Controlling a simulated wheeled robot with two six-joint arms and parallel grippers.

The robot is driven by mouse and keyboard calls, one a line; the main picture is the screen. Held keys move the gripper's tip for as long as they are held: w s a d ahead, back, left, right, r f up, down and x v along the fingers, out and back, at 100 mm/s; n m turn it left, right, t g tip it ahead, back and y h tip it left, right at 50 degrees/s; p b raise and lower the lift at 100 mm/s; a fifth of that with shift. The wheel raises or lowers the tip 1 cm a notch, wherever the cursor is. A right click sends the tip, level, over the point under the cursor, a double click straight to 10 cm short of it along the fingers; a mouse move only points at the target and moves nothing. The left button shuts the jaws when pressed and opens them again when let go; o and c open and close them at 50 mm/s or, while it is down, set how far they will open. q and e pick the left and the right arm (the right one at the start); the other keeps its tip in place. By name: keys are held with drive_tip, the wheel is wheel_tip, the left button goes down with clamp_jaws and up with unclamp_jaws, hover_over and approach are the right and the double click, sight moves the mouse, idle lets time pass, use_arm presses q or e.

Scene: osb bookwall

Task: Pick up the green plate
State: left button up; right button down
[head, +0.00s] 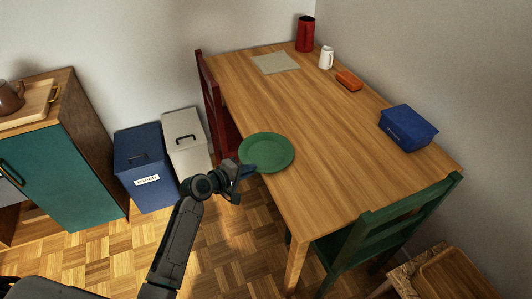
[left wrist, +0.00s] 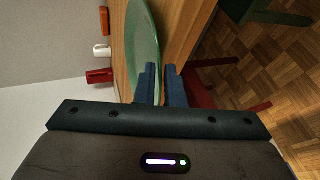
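The green plate (head: 266,152) lies at the left edge of the wooden table (head: 310,120), its rim reaching slightly past that edge. In the left wrist view the plate (left wrist: 143,40) shows at a steep slant, just ahead of the fingers. My left gripper (head: 246,170) is at the plate's near left rim. In the left wrist view its two blue fingers (left wrist: 161,85) stand apart with a narrow gap, in line with the plate's rim. I cannot tell whether the rim is between the fingers or whether they touch it. My right gripper is not in view.
A red chair (head: 212,105) and a green chair (head: 385,235) stand at the table. A blue box (head: 408,128), orange block (head: 348,80), white mug (head: 326,58), red container (head: 305,34) and grey mat (head: 275,63) are on it. Two bins (head: 145,170) stand left.

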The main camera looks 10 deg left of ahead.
use_arm(q)
clamp_jaws()
drive_tip(key=shift+r, duration=0.15)
